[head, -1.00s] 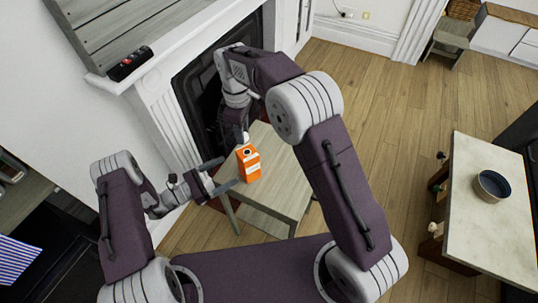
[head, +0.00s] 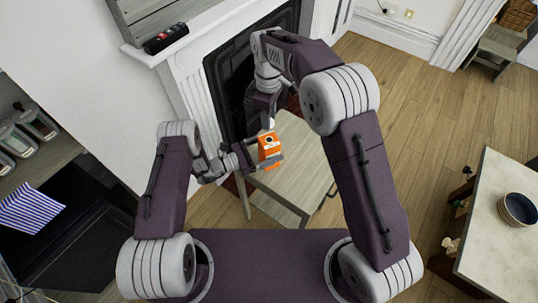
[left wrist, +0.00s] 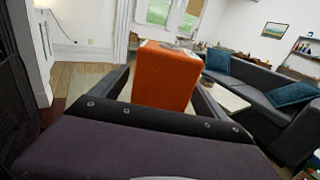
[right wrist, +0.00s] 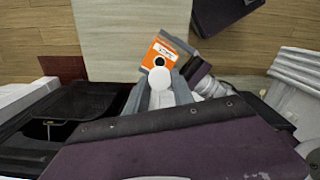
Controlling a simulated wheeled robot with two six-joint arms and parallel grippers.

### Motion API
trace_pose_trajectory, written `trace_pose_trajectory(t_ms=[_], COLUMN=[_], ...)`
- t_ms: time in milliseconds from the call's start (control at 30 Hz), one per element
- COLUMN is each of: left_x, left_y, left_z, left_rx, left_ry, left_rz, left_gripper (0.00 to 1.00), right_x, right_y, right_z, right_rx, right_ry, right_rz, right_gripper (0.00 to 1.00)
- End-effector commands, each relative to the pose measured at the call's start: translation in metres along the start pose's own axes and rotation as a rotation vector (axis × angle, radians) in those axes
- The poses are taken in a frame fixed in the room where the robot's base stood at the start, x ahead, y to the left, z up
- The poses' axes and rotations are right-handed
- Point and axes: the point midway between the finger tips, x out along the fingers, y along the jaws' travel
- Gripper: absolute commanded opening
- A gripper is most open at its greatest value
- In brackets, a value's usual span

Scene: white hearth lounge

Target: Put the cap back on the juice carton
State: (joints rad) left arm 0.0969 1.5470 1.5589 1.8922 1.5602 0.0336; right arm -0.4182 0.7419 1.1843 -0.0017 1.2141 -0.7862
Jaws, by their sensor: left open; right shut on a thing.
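The orange juice carton (head: 268,153) stands upright on the small wooden table, with a dark round opening on its top. In the left wrist view the carton (left wrist: 166,75) stands between the fingers of my open left gripper (head: 265,163), one on each side. My right gripper (right wrist: 160,90) is shut on a white round cap (right wrist: 159,77). It holds the cap close to the carton's top; in the right wrist view the carton (right wrist: 168,55) shows just beyond the cap. I cannot tell the exact gap between the cap and the opening.
The small wooden table (head: 292,183) is otherwise bare. The fireplace (head: 225,75) stands close behind, with a dark red-buttoned object (head: 166,38) on its mantel. A pale table (head: 500,225) with a dark bowl (head: 518,209) stands at the right.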

Motion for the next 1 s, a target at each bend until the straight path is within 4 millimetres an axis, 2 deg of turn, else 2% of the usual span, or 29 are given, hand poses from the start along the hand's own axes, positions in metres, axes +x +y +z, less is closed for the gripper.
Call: trace_pose_trajectory(t_ms=[100,200,567,867,900,1000], left_x=[0.016,0.025,0.029,0.029,0.029,0.029], left_y=[0.0,0.0,0.0,0.0,0.0,0.0], left_z=[0.0,0.0,0.0,0.0,0.0,0.0], left_rx=[0.001,0.001,-0.001,0.0,0.0,-0.001], left_ry=[0.0,0.001,0.001,0.001,0.001,0.001], left_rz=[-0.002,-0.001,0.001,0.001,0.001,0.001], left_gripper=[0.85,0.85,0.85,0.04,0.0,0.0], right_x=[0.0,0.0,0.0,0.0,0.0,0.002], right_y=[0.0,0.0,0.0,0.0,0.0,0.0], right_z=[0.0,0.0,0.0,0.0,0.0,0.0], right_rx=[0.0,0.0,0.0,0.0,0.0,0.0], right_ry=[0.0,0.0,0.0,0.0,0.0,-0.001], right_rz=[0.0,0.0,0.0,0.0,0.0,-0.001], right_gripper=[0.0,0.0,0.0,0.0,0.0,0.0])
